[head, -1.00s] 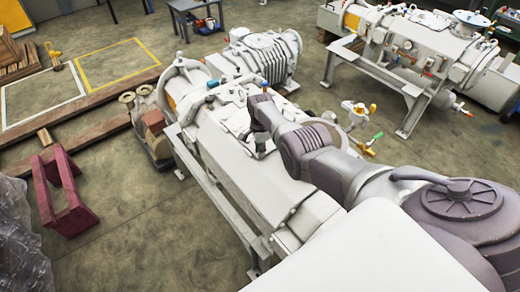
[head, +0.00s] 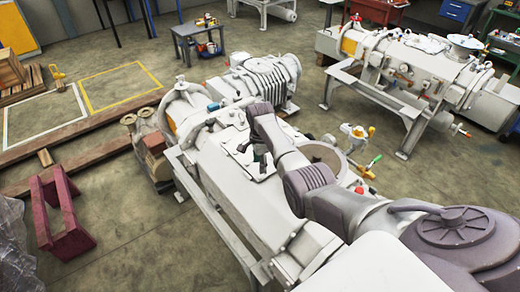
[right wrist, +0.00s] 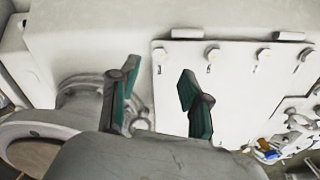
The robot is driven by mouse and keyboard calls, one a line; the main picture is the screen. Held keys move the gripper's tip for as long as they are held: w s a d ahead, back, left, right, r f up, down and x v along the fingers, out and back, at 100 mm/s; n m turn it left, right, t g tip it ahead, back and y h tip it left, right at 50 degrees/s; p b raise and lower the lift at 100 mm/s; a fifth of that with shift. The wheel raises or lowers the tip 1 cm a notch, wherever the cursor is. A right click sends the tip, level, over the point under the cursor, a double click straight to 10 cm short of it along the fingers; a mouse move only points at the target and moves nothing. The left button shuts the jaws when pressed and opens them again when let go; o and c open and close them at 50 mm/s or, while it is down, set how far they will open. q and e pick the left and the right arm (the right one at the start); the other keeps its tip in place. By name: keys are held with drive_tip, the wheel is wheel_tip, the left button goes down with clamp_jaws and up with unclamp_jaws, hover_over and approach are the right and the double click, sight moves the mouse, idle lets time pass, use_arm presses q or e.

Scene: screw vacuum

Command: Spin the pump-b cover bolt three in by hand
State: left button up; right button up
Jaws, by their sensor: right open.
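The white pump (head: 240,205) lies under my right arm in the head view. Its flat cover plate (right wrist: 235,95) fills the right of the right wrist view, with several round bolt heads along its upper edge, one bolt (right wrist: 160,55) at its upper left corner. My right gripper (head: 257,160) is over the cover. In the right wrist view its two green-padded fingers (right wrist: 160,75) are spread apart, with nothing between them. The gap overlaps the cover's left edge. My wrist and fingers hide part of the cover. I cannot tell which bolt is number three. My left gripper is not in view.
A round open port (right wrist: 35,145) stands beside the cover. Blue and orange fittings (right wrist: 268,153) are at its lower right. A second pump (head: 410,65) stands on a grey frame at the back right. A maroon stand (head: 60,215) is on the left floor.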

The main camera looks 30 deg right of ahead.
sight(260, 176)
wheel_tip(260, 176, up, 7)
idle(0.3)
idle(0.4)
